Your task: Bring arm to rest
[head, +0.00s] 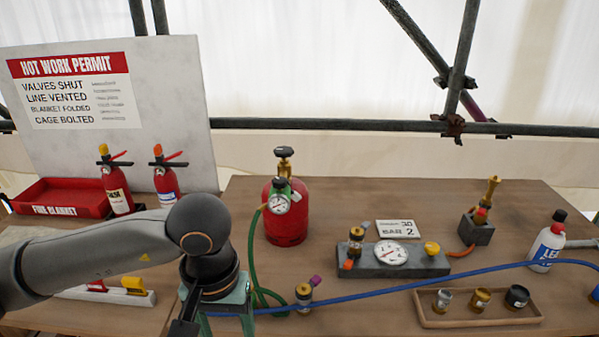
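My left arm (95,255) comes in from the left over the table and bends downward at a dark grey joint. My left gripper (205,302) points down at the bottom edge of the head view, in front of the table. Its fingertips are cut off or hidden, so I cannot tell whether it is open or holds anything. A teal frame-like part (238,300) shows right beside it; whether it belongs to the gripper is unclear. My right arm and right gripper are not in view.
Right of my arm stand a red gas cylinder (287,222) with a green hose, a gauge block (375,262) and a wooden tray (470,320). A blue hose (420,285) crosses the table. Behind my arm are two red extinguishers (166,182), a red bin (60,193) and a permit board (165,90).

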